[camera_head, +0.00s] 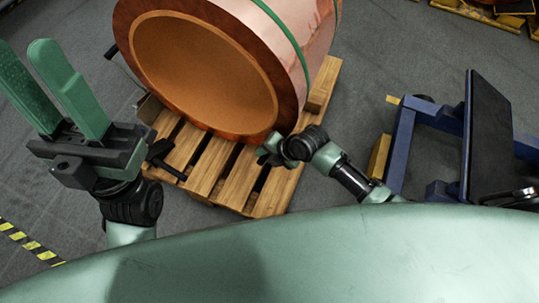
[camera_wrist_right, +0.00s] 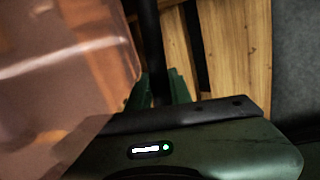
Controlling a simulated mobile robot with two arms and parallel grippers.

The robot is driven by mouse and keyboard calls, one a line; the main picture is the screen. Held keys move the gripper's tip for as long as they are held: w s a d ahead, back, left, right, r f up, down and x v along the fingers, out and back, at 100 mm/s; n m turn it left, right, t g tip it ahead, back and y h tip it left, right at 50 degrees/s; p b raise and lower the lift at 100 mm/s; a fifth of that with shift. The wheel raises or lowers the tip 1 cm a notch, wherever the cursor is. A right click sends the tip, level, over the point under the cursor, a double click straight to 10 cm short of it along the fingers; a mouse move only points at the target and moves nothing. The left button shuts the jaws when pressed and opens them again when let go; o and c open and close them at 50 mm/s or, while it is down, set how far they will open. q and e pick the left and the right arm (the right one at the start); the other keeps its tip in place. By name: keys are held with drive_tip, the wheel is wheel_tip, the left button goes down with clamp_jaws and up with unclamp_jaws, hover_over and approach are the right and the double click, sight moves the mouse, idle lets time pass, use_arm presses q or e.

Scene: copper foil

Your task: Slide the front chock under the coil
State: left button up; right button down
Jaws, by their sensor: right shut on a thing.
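The copper coil (camera_head: 205,65) lies on its side on a wooden pallet (camera_head: 270,190), its open bore facing me. My right gripper (camera_head: 264,155) is low at the coil's lower right edge, over the pallet. In the right wrist view its green fingers are shut on a dark bar (camera_wrist_right: 152,40), beside the coil's copper side (camera_wrist_right: 70,70). I cannot tell whether this bar belongs to the front chock; its far end is cut off. A black T-shaped piece (camera_head: 163,160) shows at the pallet's left. My left gripper (camera_head: 40,75) is open and empty, raised left of the pallet.
A wooden block (camera_head: 322,85) stands on the pallet right of the coil. A blue-framed cart (camera_head: 404,140) with a black panel (camera_head: 490,130) stands at the right. Grey floor (camera_head: 365,75) is clear between them. Yellow-black tape (camera_head: 25,240) marks the floor at the lower left.

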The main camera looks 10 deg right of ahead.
drive_tip(key=shift+a, duration=0.2)
drive_tip(key=c, duration=1.2)
unclamp_jaws()
drive_tip(key=shift+f, duration=0.15)
